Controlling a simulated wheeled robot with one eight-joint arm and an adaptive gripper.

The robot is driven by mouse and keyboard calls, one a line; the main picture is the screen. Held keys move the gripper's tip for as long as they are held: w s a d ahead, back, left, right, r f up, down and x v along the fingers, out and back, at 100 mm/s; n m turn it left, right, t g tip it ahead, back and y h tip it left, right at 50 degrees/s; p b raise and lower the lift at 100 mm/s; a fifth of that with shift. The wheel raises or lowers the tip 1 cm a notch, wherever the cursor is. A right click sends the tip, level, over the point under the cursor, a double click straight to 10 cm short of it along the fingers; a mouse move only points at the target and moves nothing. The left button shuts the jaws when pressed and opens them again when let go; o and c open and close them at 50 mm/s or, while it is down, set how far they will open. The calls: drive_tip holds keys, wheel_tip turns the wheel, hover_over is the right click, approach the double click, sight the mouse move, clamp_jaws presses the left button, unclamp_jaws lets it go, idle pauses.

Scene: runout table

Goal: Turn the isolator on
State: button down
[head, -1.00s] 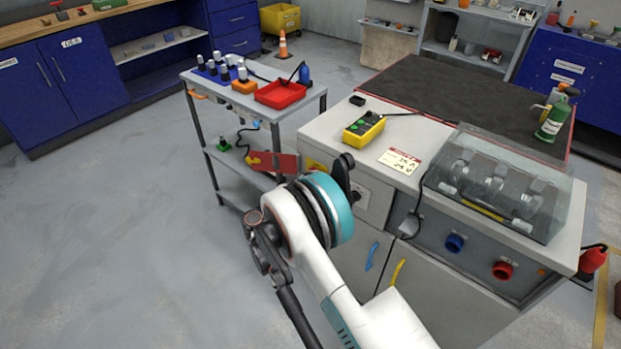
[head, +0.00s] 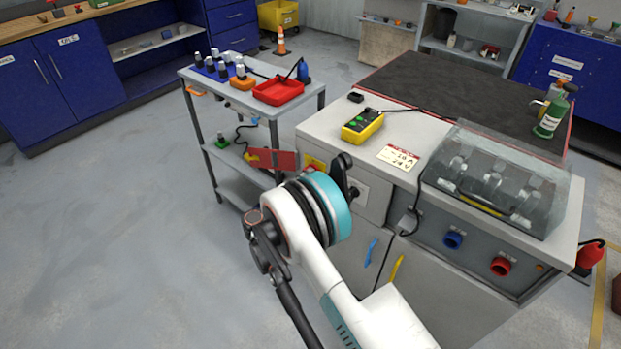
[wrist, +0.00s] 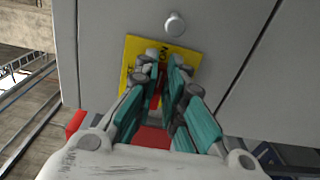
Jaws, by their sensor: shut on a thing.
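The isolator's yellow plate (wrist: 131,62) is on the grey cabinet face in the wrist view, with dark lettering partly covered by my fingers. A corner of the plate shows in the head view (head: 313,163), just left of my wrist. My gripper (wrist: 166,64) reaches over this plate. Its teal fingers are close together around a narrow red part, which I take as the isolator handle (wrist: 156,92). The fingers hide most of the handle, so its exact angle cannot be told. In the head view my own arm hides the fingers.
A round metal knob (wrist: 175,24) sits just above the plate. A trolley (head: 235,101) with a red tray (head: 278,91) stands close on the left. A red flat piece (head: 280,160) shows beside the cabinet (head: 440,290). Floor at left is clear.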

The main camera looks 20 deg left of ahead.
idle(0.3)
drive_tip(key=c, duration=1.7)
unclamp_jaws()
drive_tip(key=shift+s, duration=0.15)
drive_tip(key=v, duration=1.1)
drive_tip(key=shift+s+a+f, duration=0.1)
drive_tip(key=shift+s+a, duration=0.1)
drive_tip(key=shift+s, duration=0.15)
